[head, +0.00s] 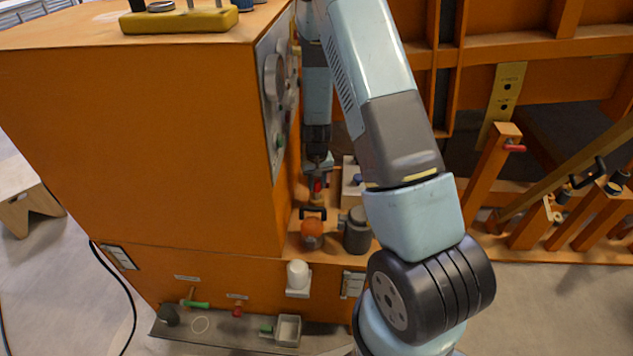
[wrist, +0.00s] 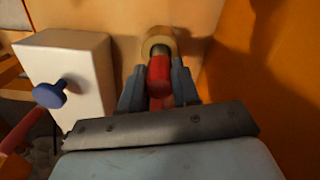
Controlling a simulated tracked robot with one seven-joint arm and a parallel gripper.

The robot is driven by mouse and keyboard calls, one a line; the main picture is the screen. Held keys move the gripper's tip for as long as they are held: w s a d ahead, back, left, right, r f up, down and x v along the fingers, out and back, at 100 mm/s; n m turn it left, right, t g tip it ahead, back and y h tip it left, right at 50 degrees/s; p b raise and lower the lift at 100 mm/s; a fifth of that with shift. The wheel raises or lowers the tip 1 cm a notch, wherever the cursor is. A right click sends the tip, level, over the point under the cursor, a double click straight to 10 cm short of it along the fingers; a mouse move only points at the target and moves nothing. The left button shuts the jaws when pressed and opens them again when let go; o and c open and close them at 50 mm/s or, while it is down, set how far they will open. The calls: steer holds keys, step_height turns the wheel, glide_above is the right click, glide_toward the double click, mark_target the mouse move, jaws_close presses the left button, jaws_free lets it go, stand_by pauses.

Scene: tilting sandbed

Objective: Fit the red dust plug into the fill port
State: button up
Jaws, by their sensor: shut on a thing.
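The red dust plug (wrist: 159,72) is between the two fingers of my gripper (wrist: 158,90) in the wrist view, and the gripper is shut on it. The plug's dark narrower end points at a round brass-coloured collar (wrist: 157,36), which looks like the fill port. The dark end overlaps the collar's opening in this view; I cannot tell how deep it sits, or whether it is inside. In the head view my gripper (head: 317,180) is small and partly shaded beside the orange cabinet, with a bit of red at its tips.
A white block with a blue knob (wrist: 51,94) stands left of the gripper, and an orange wall (wrist: 262,80) is close on the right.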

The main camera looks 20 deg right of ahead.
steer(key=shift+f, duration=1.25)
steer(key=o, duration=1.1)
step_height(320, 180, up, 14)
steer(key=shift+f, duration=0.15)
stand_by(0.3)
